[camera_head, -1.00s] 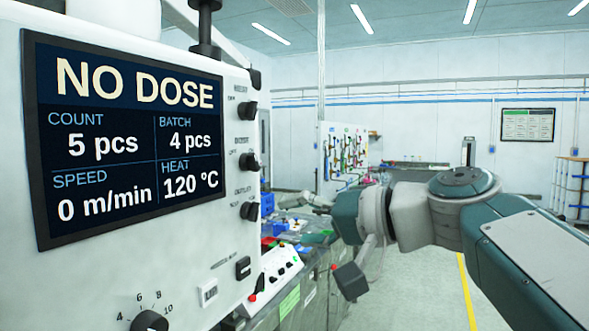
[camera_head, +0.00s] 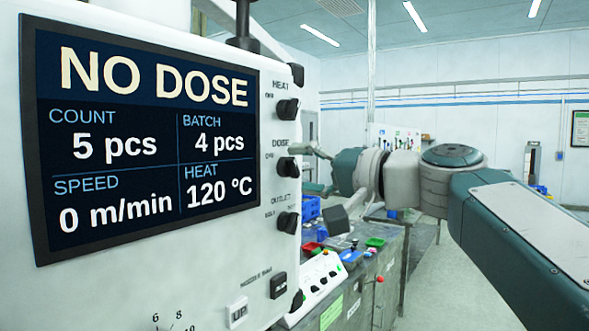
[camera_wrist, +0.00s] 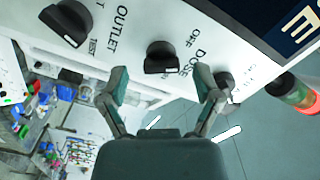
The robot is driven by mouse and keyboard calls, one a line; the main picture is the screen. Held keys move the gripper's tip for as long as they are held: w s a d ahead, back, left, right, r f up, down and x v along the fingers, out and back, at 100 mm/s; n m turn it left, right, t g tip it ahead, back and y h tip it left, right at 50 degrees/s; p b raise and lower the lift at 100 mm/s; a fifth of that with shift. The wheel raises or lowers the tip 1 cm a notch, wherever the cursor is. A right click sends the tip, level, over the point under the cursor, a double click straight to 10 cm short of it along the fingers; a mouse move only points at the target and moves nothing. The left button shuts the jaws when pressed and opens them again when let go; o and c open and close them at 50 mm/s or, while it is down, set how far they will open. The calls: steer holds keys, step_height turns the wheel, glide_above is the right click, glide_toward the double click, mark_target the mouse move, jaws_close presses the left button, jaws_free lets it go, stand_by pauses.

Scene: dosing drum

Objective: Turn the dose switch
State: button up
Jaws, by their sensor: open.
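The dose switch is a black rotary knob (camera_head: 286,168) on the white panel in the head view, in a column between the heat knob (camera_head: 288,108) above and the outlet knob (camera_head: 287,222) below. In the wrist view the dose switch (camera_wrist: 161,57) shows beside the labels "OFF" and "DOSE". My gripper (camera_wrist: 159,79) is open and empty, its two fingers spread to either side of the dose switch in that view. I cannot tell how deep the fingertips reach, and no contact with the knob shows. The screen (camera_head: 145,135) reads "NO DOSE".
The outlet knob (camera_wrist: 66,24) lies left of my fingers in the wrist view. Another knob (camera_wrist: 226,84) lies close to the right finger. A bench with a white control box (camera_head: 315,285) and coloured bins stands beyond the panel. Open floor lies to the right.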

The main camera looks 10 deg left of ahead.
steer(key=shift+w+a, duration=0.4)
steer(key=shift+a, duration=0.55)
steer(key=shift+a, duration=0.1)
jaws_close()
steer(key=shift+w+m, duration=0.1)
steer(key=shift+m, duration=0.3)
steer(key=m, duration=0.5)
steer(key=shift+f+m, duration=0.1)
steer(key=shift+m, duration=0.2)
steer(key=m, duration=0.5)
steer(key=shift+w+f+m, duration=0.1)
steer(key=shift+f+m, duration=0.05)
steer(key=shift+m, duration=0.15)
